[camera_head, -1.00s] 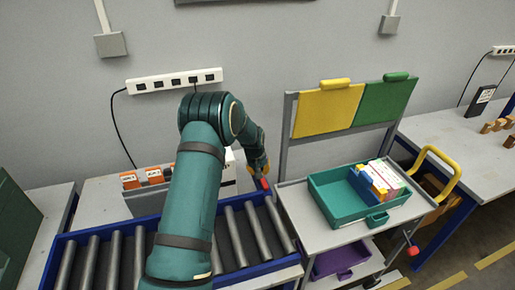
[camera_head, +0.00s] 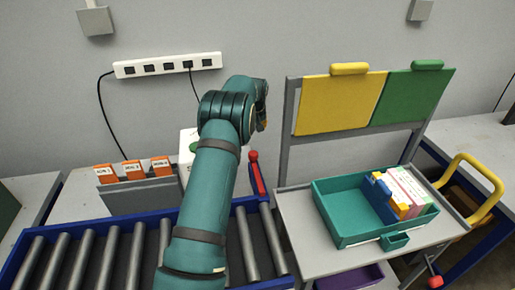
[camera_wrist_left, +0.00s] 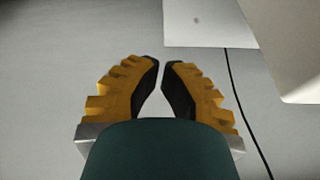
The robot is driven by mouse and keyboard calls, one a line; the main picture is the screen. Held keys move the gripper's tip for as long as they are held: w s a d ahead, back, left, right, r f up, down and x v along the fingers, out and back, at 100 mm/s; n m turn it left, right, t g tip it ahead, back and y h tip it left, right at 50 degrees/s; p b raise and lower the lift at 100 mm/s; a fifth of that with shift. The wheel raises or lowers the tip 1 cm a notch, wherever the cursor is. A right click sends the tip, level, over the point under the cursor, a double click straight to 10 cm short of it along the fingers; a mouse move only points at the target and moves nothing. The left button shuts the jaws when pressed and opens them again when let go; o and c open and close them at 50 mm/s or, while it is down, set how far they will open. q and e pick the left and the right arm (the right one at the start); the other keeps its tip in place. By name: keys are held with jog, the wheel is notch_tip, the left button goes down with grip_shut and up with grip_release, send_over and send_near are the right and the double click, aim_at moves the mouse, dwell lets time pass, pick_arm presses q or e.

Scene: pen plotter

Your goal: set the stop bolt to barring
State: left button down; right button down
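A red bar with a round red knob (camera_head: 254,157), likely the stop bolt, stands nearly upright at the right end of the roller conveyor's blue frame (camera_head: 88,224). Its lower end meets the frame; I cannot tell its exact setting. My left gripper (camera_head: 262,125) is above and slightly right of the knob, apart from it and partly hidden by its wrist. In the left wrist view, its yellow-and-black fingers (camera_wrist_left: 160,66) are drawn in with tips almost together and nothing between them. My right gripper is not in view.
A grey cart (camera_head: 300,222) right of the conveyor carries a teal tray (camera_head: 338,212) with colored boxes. Yellow (camera_head: 340,103) and green (camera_head: 408,97) panels stand behind it. Orange-tagged folders (camera_head: 133,170) stand behind the rollers. A black cable (camera_wrist_left: 240,100) hangs in the wrist view.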

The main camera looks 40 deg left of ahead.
pick_arm(q)
jog(key=x, duration=1)
jog(key=shift+s+d, duration=1.3)
jog(key=shift+s, duration=0.3)
jog(key=shift+s+d+f+b, duration=0.1)
jog(key=shift+d+b, duration=0.05)
jog(key=shift+b, duration=0.15)
